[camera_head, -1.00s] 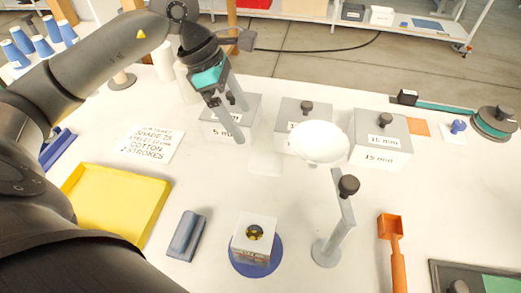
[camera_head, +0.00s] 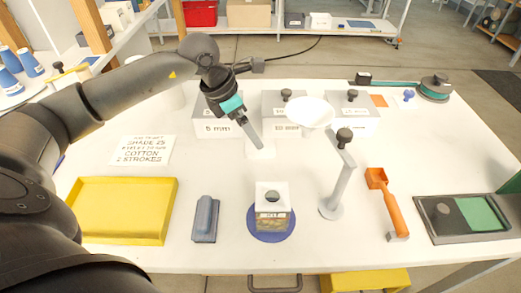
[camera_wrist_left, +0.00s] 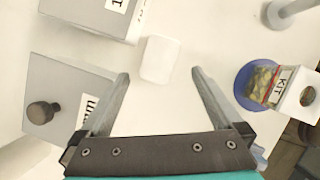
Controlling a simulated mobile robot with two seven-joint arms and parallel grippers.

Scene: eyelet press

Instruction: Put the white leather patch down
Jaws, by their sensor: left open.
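The white leather patch (camera_head: 262,151) lies on the white table in front of the middle grey box. In the left wrist view the patch (camera_wrist_left: 158,60) is a pale rounded rectangle just beyond my left fingertips, between their lines. My left gripper (camera_head: 258,146) points down at the patch, its fingers partly overlapping it in the head view. It also shows in the left wrist view (camera_wrist_left: 160,76), with its two fingers apart and nothing between them. I cannot tell the exact gap between fingertips and patch. My right gripper is not in view.
Grey boxes with black knobs, one marked 5 mm (camera_head: 217,130), stand behind. A kit block (camera_head: 272,215) sits on a blue disc. A yellow tray (camera_head: 122,210) and an orange scoop (camera_head: 385,195) flank the front.

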